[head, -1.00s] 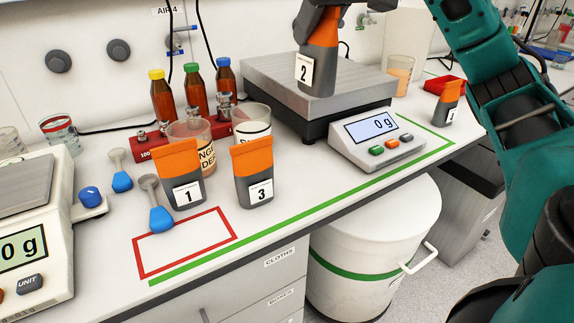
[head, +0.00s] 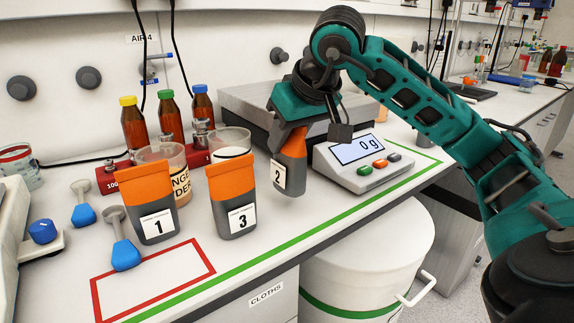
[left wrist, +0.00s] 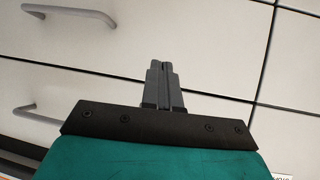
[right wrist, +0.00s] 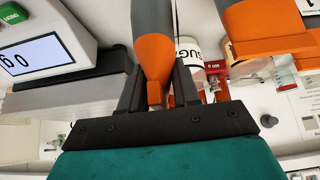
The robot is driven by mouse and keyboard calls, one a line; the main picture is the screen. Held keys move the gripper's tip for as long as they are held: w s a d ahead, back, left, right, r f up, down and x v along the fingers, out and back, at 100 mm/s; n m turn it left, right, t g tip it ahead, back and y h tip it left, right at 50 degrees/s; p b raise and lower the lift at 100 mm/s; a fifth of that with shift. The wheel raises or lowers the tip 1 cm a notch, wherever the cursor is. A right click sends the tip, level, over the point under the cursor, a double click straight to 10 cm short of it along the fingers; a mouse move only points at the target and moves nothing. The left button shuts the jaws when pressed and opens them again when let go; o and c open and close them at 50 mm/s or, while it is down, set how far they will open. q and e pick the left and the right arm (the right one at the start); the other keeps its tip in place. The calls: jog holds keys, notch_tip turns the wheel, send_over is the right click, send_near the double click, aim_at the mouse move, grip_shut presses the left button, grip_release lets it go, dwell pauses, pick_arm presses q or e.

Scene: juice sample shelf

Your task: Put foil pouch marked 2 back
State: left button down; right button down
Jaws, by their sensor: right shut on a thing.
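The foil pouch marked 2 (head: 291,168), grey with an orange top, hangs nearly upright from my right gripper (head: 296,130). Its base looks slightly above the bench, right of pouch 3 (head: 233,205) and in front of the scale. In the right wrist view my right gripper (right wrist: 158,90) is shut on the pouch's orange end (right wrist: 153,58). Pouch 1 (head: 150,205) stands left of pouch 3. My left gripper (left wrist: 165,85) shows only in the left wrist view, shut and empty in front of white drawers.
The scale display (head: 357,150) reads 0 g. Behind the pouches stand two jars (head: 230,142) and several brown bottles (head: 169,117). A blue-ended scoop (head: 124,254) lies partly over the empty red outline (head: 205,262). A green line (head: 215,283) runs along the bench edge, above a white bin (head: 365,250).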

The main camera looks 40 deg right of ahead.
aim_at(287, 157)
notch_tip(287, 157, down, 3)
jog(key=shift+f+b, duration=0.15)
jog(key=shift+b, duration=0.6)
jog(key=shift+f, duration=0.3)
jog(key=shift+r, duration=0.1)
jog(key=shift+f, duration=0.2)
jog(key=c, duration=0.8)
grip_release()
